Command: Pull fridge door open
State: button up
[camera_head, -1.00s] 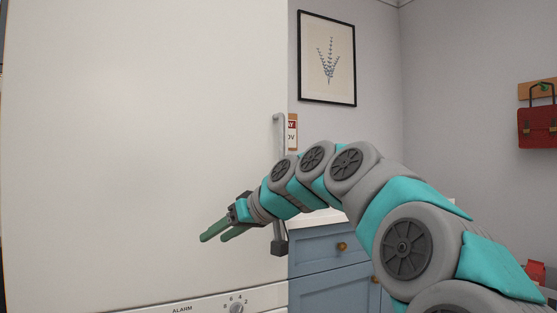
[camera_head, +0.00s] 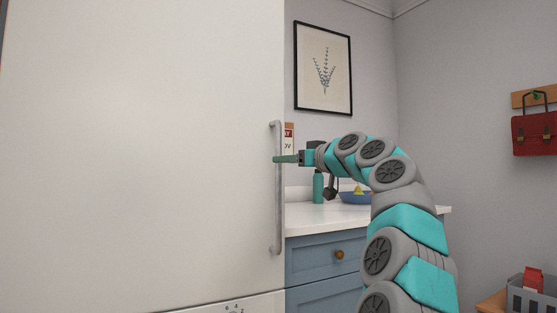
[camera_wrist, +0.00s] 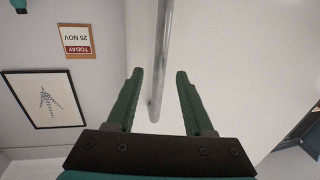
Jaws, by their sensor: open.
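The white fridge door (camera_head: 140,150) fills the left of the head view and looks shut. Its long grey vertical bar handle (camera_head: 278,215) runs along the door's right edge. My gripper (camera_head: 278,159) is at the upper part of the handle, reaching in from the right. In the wrist view, my gripper (camera_wrist: 157,78) has its two green fingers spread apart. The handle (camera_wrist: 160,60) passes between the fingers in that view, with a gap on each side. I cannot tell how deep between the fingers the bar sits.
A blue cabinet (camera_head: 325,262) with a white counter (camera_head: 325,220) stands right of the fridge. A green bottle (camera_head: 318,187) and a blue bowl (camera_head: 355,197) stand on the counter near my arm. A grey crate (camera_head: 530,298) is at the lower right.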

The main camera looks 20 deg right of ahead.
jog(key=shift+p+x, duration=0.55)
jog(key=shift+x, duration=1.65)
jog(key=shift+c, duration=0.3)
grip_shut()
